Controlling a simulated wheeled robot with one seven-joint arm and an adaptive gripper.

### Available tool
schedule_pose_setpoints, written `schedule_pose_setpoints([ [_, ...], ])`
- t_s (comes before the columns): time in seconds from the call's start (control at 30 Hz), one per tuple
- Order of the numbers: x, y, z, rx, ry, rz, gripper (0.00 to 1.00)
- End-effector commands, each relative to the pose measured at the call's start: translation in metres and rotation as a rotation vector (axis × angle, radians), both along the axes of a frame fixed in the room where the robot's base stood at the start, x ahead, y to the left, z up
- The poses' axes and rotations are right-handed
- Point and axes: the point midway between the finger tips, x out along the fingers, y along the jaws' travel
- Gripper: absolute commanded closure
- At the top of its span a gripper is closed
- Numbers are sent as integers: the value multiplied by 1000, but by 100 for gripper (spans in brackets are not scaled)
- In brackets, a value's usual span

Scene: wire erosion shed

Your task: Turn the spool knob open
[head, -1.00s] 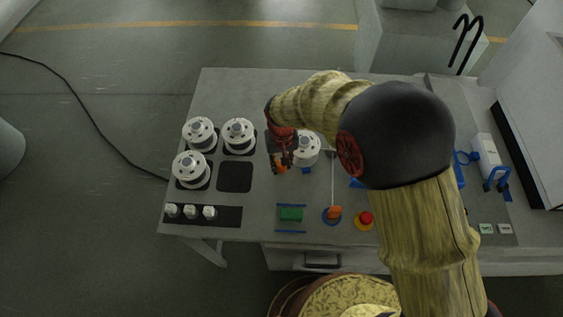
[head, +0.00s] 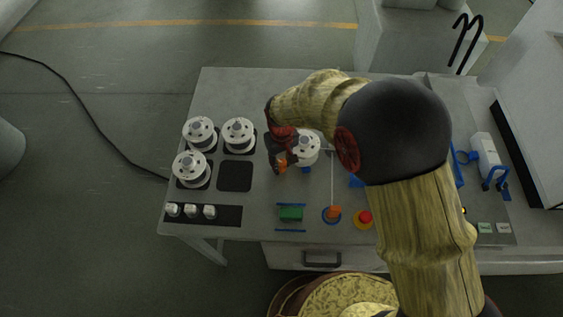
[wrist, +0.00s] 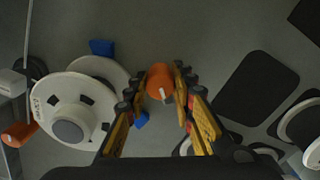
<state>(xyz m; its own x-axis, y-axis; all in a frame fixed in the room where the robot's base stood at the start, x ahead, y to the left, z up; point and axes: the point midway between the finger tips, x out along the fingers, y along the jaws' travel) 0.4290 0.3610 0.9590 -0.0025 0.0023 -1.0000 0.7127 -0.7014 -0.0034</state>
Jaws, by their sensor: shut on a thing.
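The orange knob (wrist: 160,80) with a white mark on its top stands between my fingertips in the wrist view. My gripper (wrist: 166,84) is shut on it, one finger on each side. In the head view my gripper (head: 282,160) is over the table, just left of a white spool (head: 307,149), and only a little of the orange shows there. That spool also shows at the left in the wrist view (wrist: 70,115). Blue pieces lie near the knob, partly hidden by the fingers and the spool.
Several white spools (head: 238,134) stand on dark pads at the left of the table (head: 215,88). Near the front are a green block (head: 291,213), an orange piece on a blue ring (head: 333,212) and a red button (head: 365,217). A dark pad (head: 235,177) is empty.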

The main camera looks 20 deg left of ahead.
Motion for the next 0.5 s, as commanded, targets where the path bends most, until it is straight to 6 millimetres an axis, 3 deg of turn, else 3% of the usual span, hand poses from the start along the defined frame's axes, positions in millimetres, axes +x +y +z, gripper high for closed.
schedule_pose_setpoints([
  [0.33,0,0,0,0,0,0,57],
  [0.5,0,0,0,0,0,-1,56],
])
